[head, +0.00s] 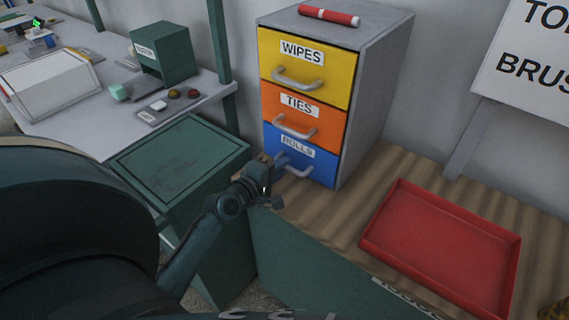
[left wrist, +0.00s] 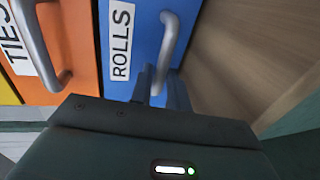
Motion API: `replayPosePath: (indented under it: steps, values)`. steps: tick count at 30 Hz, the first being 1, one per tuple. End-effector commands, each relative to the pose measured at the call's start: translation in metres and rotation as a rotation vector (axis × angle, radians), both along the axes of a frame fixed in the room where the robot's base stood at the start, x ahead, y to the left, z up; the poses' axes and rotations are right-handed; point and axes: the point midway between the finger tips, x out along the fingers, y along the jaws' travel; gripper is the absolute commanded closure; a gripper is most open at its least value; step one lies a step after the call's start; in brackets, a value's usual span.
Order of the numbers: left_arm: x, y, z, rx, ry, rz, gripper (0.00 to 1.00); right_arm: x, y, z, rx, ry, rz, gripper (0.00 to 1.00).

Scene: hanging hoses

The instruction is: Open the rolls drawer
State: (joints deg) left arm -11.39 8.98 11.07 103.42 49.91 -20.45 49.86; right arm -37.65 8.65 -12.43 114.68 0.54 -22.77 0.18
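The blue rolls drawer (head: 300,164) is the lowest of three in a grey cabinet and looks closed, flush with the drawers above. Its grey bar handle (head: 298,167) is partly hidden by my gripper in the head view. My left gripper (head: 272,170) is at the left part of this handle. In the left wrist view, the handle (left wrist: 169,45) runs down between my two fingers (left wrist: 161,85), which sit close on both sides of it and look shut on it. The "ROLLS" label (left wrist: 122,40) shows beside it. My right gripper is not in view.
The orange ties drawer (head: 304,128) and yellow wipes drawer (head: 320,72) above are closed. A red-and-white tube (head: 329,15) lies on the cabinet. A red tray (head: 440,245) lies right on the wooden surface. A green bin (head: 180,160) stands left, near my arm.

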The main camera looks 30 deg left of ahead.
Motion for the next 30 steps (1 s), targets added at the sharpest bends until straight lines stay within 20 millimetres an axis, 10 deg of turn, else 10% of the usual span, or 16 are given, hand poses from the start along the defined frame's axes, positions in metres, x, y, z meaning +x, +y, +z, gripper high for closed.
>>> replayPosePath:
  steps: [30]
  values:
    - [0.018,-0.001,-0.005,0.001,0.002,0.000,1.00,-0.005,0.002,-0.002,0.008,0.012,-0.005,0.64]
